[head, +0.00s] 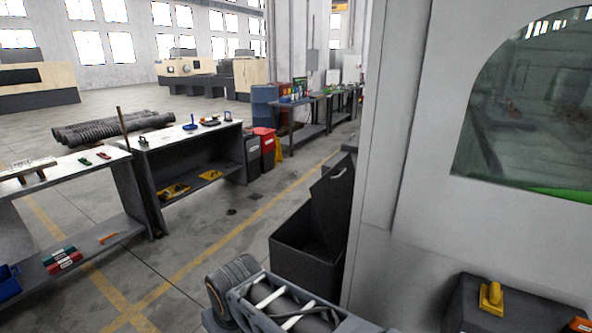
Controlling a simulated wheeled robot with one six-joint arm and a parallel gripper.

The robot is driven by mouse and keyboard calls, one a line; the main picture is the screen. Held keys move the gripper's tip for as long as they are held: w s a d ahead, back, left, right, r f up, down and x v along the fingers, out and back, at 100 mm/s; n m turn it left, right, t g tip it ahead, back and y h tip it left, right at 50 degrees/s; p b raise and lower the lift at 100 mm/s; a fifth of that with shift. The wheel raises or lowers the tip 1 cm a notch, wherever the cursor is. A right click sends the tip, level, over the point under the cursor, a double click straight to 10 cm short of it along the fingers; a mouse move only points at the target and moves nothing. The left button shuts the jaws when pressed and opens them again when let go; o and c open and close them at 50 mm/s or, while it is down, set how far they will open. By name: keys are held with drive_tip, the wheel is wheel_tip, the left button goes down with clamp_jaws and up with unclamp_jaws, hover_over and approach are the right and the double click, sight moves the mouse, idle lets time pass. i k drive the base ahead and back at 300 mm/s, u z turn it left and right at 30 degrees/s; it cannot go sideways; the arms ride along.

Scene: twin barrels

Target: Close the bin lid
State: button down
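A dark grey bin (303,265) stands on the floor right of centre, against the pale machine. Its lid (331,203) is open, raised steeply at the right side of the bin and close to the machine's wall. The dark inside of the bin shows from above. Part of my own arm crosses the bottom edge in front of the bin and hides some of its lower part. My gripper is not in view.
A large machine (405,150) with a window fills the right. Workbenches (190,140) line the left, with a grey bin (252,158) and a red bin (266,142) beyond.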

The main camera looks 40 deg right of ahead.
sight(332, 195)
drive_tip(key=z, duration=0.1)
drive_tip(key=i, duration=1.05)
drive_tip(key=z, duration=1.15)
drive_tip(key=i, duration=0.9)
drive_tip(key=z, duration=0.8)
